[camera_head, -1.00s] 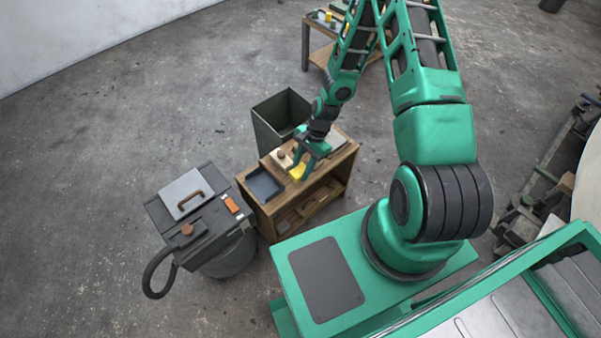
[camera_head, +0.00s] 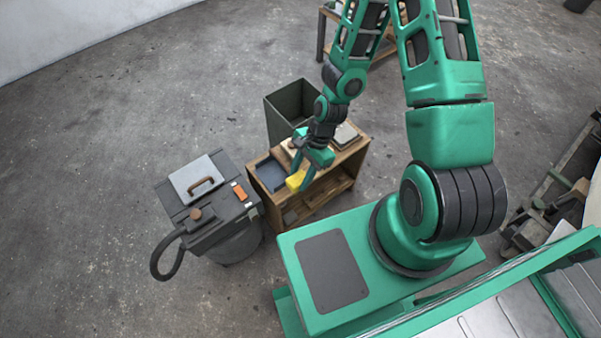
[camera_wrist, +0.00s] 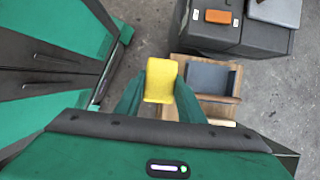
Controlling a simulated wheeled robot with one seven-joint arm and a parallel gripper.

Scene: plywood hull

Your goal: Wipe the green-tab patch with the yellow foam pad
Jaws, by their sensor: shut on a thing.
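The yellow foam pad (camera_head: 296,181) is held in my gripper (camera_head: 300,175), above the front edge of the wooden bench. In the wrist view the yellow foam pad (camera_wrist: 160,81) sits between the two green fingers of my gripper (camera_wrist: 160,88), which are shut on it. The pad is clear of the bench top and looks raised. I cannot make out the green-tab patch in either view; a pale panel (camera_head: 345,136) lies on the right of the bench, partly behind my gripper.
The wooden bench (camera_head: 335,181) has a dark blue-grey tray (camera_head: 271,174) at its left. A dark open bin (camera_head: 290,110) stands behind it. A grey machine (camera_head: 207,197) with an orange block (camera_head: 239,193), a handled lid and a hose is at left. Open concrete floor lies further left.

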